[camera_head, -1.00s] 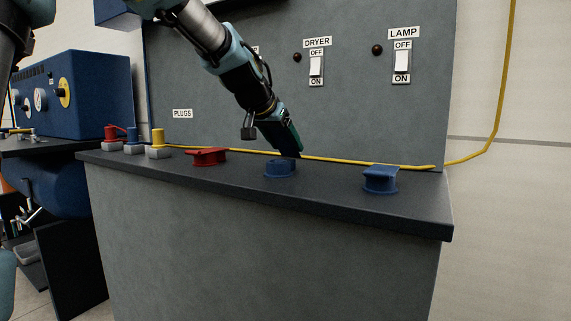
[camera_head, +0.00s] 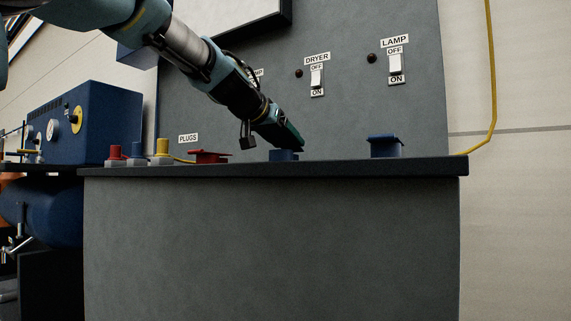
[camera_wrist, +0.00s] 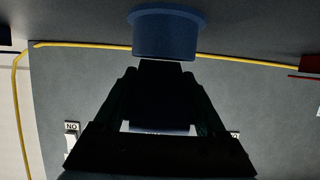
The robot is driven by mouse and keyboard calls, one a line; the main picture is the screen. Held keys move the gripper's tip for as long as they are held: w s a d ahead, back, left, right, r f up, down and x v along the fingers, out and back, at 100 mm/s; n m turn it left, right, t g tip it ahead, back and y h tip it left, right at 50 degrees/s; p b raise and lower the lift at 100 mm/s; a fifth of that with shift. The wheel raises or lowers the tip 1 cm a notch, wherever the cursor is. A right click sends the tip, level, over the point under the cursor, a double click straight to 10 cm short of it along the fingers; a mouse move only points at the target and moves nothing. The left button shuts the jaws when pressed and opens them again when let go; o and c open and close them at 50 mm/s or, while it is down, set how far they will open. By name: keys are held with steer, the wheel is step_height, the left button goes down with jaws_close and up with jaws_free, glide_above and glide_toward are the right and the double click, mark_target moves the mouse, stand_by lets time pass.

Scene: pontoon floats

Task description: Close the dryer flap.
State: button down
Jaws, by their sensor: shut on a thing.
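The dryer socket is the middle blue round socket (camera_head: 284,155) on the counter, below the DRYER switch. It also shows in the wrist view as a blue cylinder (camera_wrist: 166,36) with a wider rim. My gripper (camera_head: 297,147) reaches down to it from the upper left, its tips at the socket's back right. In the wrist view my gripper (camera_wrist: 160,66) is shut on a dark flat piece at the socket's edge. This piece appears to be the dryer flap, in deep shadow. Its hinge and exact angle are hidden.
A red flapped socket (camera_head: 208,156) stands to the left and a blue flapped socket (camera_head: 385,146) to the right. Three plugs (camera_head: 138,153) stand at the left end. A yellow cable (camera_wrist: 90,43) runs behind the sockets. The panel with switches (camera_head: 317,77) rises behind.

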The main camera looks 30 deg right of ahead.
steer(key=b, duration=0.3)
steer(key=shift+a+f+h, duration=0.1)
steer(key=shift+f+h, duration=0.3)
steer(key=shift+r+t+b, duration=0.2)
steer(key=shift+t+b, duration=0.1)
steer(key=shift+b, duration=0.35)
jaws_free()
steer(key=shift+s+a, duration=0.1)
steer(key=v, duration=1)
steer(key=shift+s+a+p, duration=0.1)
steer(key=shift+a+p, duration=0.15)
steer(key=shift+p, duration=0.05)
